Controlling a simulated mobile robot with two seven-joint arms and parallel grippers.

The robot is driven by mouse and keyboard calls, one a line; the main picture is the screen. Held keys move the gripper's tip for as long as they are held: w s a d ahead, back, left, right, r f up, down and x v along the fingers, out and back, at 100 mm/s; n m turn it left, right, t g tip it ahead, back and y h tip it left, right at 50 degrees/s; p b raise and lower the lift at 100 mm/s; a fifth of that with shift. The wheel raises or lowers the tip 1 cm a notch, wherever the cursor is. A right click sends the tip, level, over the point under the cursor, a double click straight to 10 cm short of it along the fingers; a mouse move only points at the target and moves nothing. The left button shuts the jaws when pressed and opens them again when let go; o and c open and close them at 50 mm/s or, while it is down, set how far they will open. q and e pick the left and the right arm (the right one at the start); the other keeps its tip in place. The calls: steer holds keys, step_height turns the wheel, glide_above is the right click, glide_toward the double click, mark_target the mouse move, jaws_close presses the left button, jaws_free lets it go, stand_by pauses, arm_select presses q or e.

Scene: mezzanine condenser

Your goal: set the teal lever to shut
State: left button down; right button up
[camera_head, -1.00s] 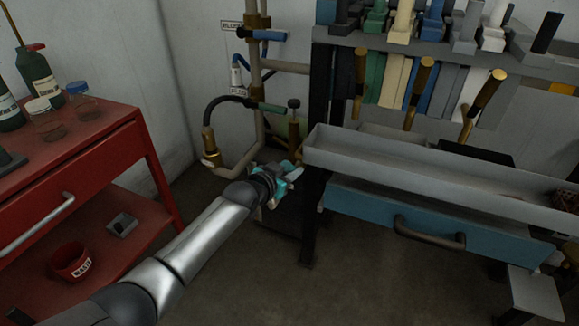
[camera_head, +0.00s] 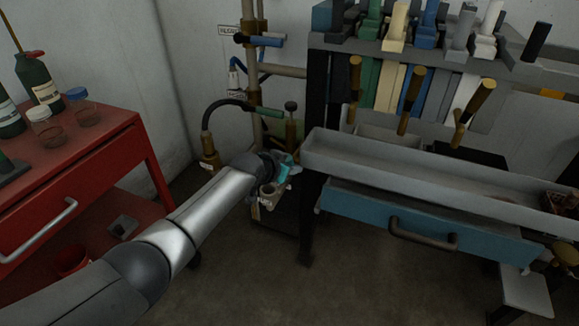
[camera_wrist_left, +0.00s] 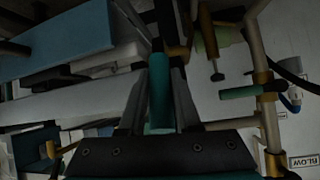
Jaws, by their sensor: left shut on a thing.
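The teal lever (camera_wrist_left: 159,95) shows in the left wrist view as a teal rod with a dark tip, lying lengthwise between the fingers. My left gripper (camera_head: 283,170) is low beside the pipework, left of the bench. It also shows in the left wrist view (camera_wrist_left: 160,72), with its two dark fingers closed on the teal lever from both sides. In the head view the gripper and wrist hide most of the lever, and its pivot cannot be made out. My right gripper is not in view.
A green-handled lever (camera_head: 265,112) and a blue-handled lever (camera_head: 262,41) sit higher on the pipes. A grey tray (camera_head: 430,178) and a blue drawer (camera_head: 425,222) jut out at the right. A red cart (camera_head: 85,165) stands at the left. Open floor lies between.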

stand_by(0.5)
arm_select(q)
steer(key=c, duration=0.6)
jaws_free()
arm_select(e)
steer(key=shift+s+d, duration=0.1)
arm_select(q)
steer(key=shift+r, duration=0.1)
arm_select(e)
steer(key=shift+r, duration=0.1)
